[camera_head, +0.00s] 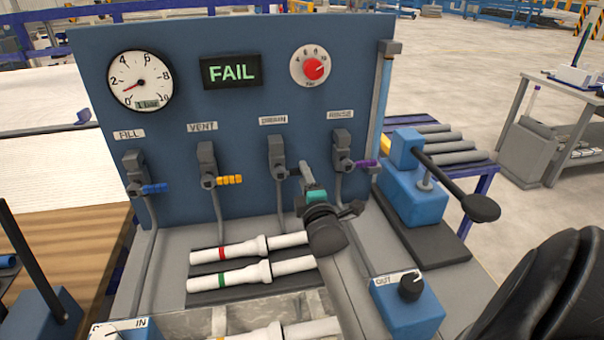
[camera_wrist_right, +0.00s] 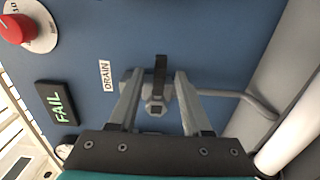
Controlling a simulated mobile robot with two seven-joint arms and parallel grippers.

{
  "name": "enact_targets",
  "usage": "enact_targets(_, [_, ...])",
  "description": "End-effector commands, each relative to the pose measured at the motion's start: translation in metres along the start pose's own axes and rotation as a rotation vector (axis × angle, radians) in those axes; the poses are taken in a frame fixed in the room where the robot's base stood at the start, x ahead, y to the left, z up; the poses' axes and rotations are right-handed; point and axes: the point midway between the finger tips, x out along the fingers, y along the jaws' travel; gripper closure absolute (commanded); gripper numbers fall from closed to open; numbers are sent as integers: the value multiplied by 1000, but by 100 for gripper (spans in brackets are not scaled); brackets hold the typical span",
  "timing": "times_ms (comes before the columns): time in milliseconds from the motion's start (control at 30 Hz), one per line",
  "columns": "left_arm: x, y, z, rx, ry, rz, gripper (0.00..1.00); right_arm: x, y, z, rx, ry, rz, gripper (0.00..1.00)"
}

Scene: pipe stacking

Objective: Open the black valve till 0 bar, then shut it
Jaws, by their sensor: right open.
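The drain valve (camera_head: 277,150) is mounted on the blue panel under a DRAIN label. In the right wrist view its black handle (camera_wrist_right: 160,72) crosses the grey valve body. My right gripper (camera_head: 304,178) is in front of this valve and partly covers it. In the right wrist view its open fingers (camera_wrist_right: 158,85) stand on both sides of the valve, with the handle between them and not clamped. The round gauge (camera_head: 140,81) has its red needle near 1, and its small display appears to read 1 bar. My left gripper is not in view.
The display (camera_head: 231,71) reads FAIL. Fill, vent and rinse valves with blue (camera_head: 155,188), yellow (camera_head: 230,180) and purple (camera_head: 367,164) handles flank the drain valve. A blue OUT box (camera_head: 408,305) stands at front right.

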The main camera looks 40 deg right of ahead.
Motion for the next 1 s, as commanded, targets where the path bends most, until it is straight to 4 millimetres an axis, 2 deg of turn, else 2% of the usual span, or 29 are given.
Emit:
enact_targets(100, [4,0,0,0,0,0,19,15,0,0,-1,0,1,51])
enact_targets(233, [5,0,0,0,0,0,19,25,0,0,0,0,1,51])
enact_targets(633, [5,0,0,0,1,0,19,29,0,0,0,0,0,52])
enact_targets(1000, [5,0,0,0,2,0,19,29,0,0,-1,0,0,94])
